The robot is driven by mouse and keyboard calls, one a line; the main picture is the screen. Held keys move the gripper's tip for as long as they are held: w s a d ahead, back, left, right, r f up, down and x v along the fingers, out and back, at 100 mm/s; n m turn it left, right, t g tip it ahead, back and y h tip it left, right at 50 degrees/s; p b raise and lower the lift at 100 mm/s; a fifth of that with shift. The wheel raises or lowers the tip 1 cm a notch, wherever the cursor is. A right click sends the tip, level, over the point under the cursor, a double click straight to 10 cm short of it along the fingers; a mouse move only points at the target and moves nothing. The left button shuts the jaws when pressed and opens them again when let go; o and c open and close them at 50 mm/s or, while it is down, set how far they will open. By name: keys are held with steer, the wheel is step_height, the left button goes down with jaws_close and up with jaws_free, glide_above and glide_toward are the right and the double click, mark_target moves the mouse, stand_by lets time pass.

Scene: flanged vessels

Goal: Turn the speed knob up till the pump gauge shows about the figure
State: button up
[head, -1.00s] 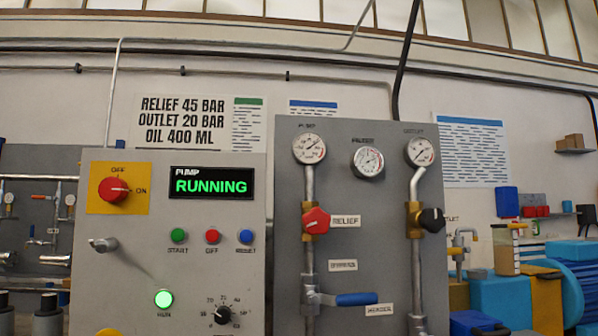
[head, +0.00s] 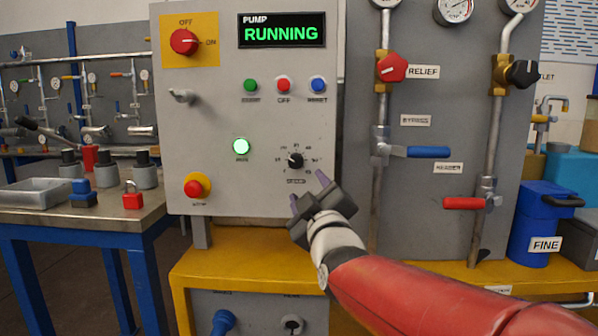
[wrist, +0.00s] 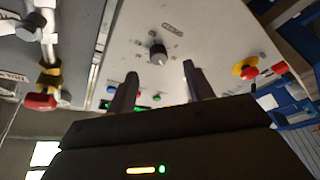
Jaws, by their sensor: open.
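The black speed knob (head: 295,160) sits low on the grey pump panel, inside a printed dial scale. In the wrist view the knob (wrist: 157,53) shows beyond and between my two fingers. My gripper (head: 309,194) is open and empty, just below and to the right of the knob and apart from it. The pump display (head: 282,31) reads RUNNING in green. The pump gauge, at the top of the pipe board, is mostly cut off at the picture's top edge, so its reading cannot be seen.
A red emergency button (head: 195,188) sits left of the knob, with start, off and reset buttons above. The pipe board to the right carries a red relief knob (head: 392,68) and a blue-handled lever (head: 428,152). A yellow bench (head: 240,246) lies below the panel.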

mark_target(297, 165)
steer(key=x, duration=0.2)
steer(key=p+x, duration=0.1)
steer(key=x, duration=0.2)
steer(key=r+x, duration=0.1)
steer(key=x, duration=0.2)
steer(key=shift+a+p, duration=0.2)
steer(key=shift+p, duration=0.1)
steer(key=shift+c, duration=0.4)
